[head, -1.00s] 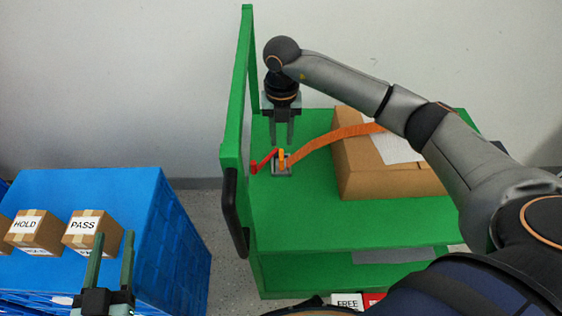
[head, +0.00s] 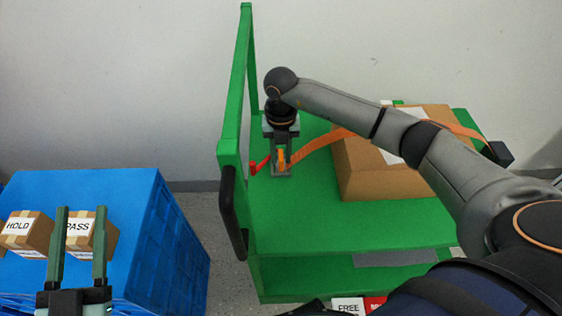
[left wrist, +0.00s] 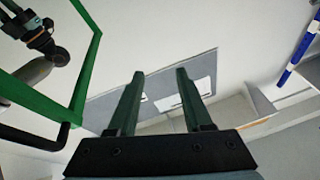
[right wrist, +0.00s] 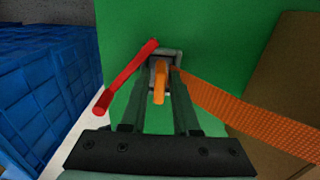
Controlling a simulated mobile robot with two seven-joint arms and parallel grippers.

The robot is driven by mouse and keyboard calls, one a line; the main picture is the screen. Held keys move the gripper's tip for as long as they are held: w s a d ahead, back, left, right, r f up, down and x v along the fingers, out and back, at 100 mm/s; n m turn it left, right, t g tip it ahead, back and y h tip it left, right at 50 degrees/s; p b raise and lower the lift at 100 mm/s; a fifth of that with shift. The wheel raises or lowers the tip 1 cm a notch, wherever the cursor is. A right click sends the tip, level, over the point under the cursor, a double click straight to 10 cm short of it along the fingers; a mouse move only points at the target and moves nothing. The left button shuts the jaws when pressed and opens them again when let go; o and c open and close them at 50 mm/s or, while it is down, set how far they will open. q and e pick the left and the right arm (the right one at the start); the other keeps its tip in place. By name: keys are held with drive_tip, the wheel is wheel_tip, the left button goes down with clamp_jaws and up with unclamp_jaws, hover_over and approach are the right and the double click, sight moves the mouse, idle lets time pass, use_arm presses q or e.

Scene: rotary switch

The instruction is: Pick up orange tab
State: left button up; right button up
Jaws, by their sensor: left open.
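The orange tab (head: 281,156) stands up from a small grey buckle (head: 283,174) on the green cart's top; it also shows in the right wrist view (right wrist: 160,84). My right gripper (head: 282,165) points down over the buckle, with one finger on each side of the tab. In the right wrist view, narrow gaps show between the tab and the fingers (right wrist: 161,72), so it looks open around the tab. My left gripper (head: 82,210) is open and empty, in front of the blue crate's boxes. It also shows open in the left wrist view (left wrist: 160,75).
A red lever (head: 260,164) projects left of the buckle. An orange strap (head: 318,146) runs over a cardboard box (head: 375,180). The green cart frame (head: 236,105) rises close to the left of my right gripper. A blue crate (head: 155,235) holds boxes.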

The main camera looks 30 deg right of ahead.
clamp_jaws()
drive_tip(key=shift+r, duration=0.1)
idle(0.3)
